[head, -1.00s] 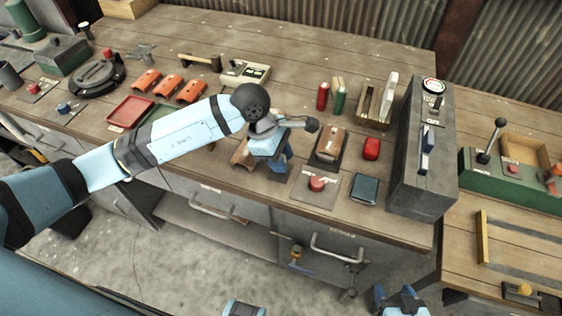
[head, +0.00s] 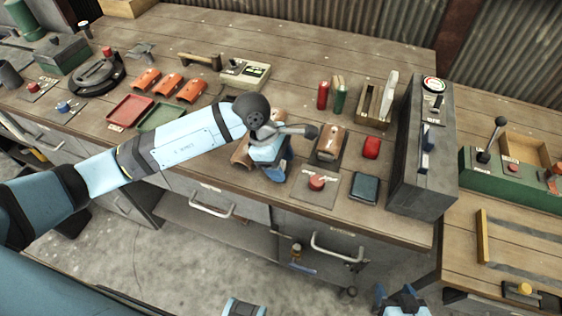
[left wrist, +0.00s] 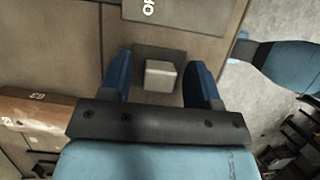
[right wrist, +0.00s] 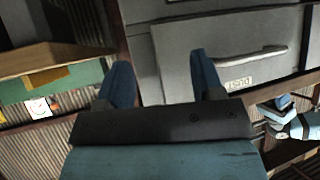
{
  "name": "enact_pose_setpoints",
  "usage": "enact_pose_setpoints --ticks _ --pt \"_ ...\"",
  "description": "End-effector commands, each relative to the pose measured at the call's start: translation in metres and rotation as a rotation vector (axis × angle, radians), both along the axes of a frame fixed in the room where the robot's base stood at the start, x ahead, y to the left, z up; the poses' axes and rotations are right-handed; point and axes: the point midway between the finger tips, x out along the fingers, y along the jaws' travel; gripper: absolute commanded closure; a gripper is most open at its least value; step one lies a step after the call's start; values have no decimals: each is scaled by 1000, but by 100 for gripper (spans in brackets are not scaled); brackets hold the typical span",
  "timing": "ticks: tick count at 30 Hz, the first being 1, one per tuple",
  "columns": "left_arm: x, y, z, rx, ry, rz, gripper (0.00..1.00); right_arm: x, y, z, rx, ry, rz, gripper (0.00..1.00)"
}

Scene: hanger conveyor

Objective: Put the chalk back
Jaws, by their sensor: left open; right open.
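A small pale grey-white block (left wrist: 160,76), which looks like the chalk, sits on a dark square pad (left wrist: 143,53) in the left wrist view. My left gripper (left wrist: 158,76) is open, with one finger on each side of the block; I cannot tell whether they touch it. In the head view my left gripper (head: 276,172) is low at the bench's front edge and hides the block. My right gripper (right wrist: 157,64) is open and empty, facing a grey drawer front.
Right of my left gripper are a brown wooden block (head: 329,144), a red button plate (head: 317,184), a red block (head: 371,148) and a dark blue pad (head: 365,189). A tall grey switch box (head: 422,160) stands further right. Red and green trays (head: 131,110) lie left.

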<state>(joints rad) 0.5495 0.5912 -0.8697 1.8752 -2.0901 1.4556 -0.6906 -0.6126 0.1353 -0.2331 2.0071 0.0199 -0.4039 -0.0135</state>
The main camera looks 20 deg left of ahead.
Motion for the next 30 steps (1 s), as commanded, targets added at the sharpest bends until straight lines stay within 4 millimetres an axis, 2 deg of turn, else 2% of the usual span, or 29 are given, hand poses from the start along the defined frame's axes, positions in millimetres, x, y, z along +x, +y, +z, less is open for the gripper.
enact_pose_setpoints --ticks 1,4,12,18,24,30 --pt "0 0 6 0 0 0 43 0 0 6 -1 -3 1 39" --pt "2 7 16 1 -4 2 43 1 0 2 1 -8 1 39" --pt "2 29 71 1 -5 0 43 0 1 -3 1 1 0 39" --pt "2 41 101 0 -3 1 43 0 1 -5 3 7 0 39" --pt "2 46 113 1 -1 0 43 0 2 -4 5 4 0 39" --pt "2 46 114 0 0 0 43 1 2 -4 6 4 -1 39"
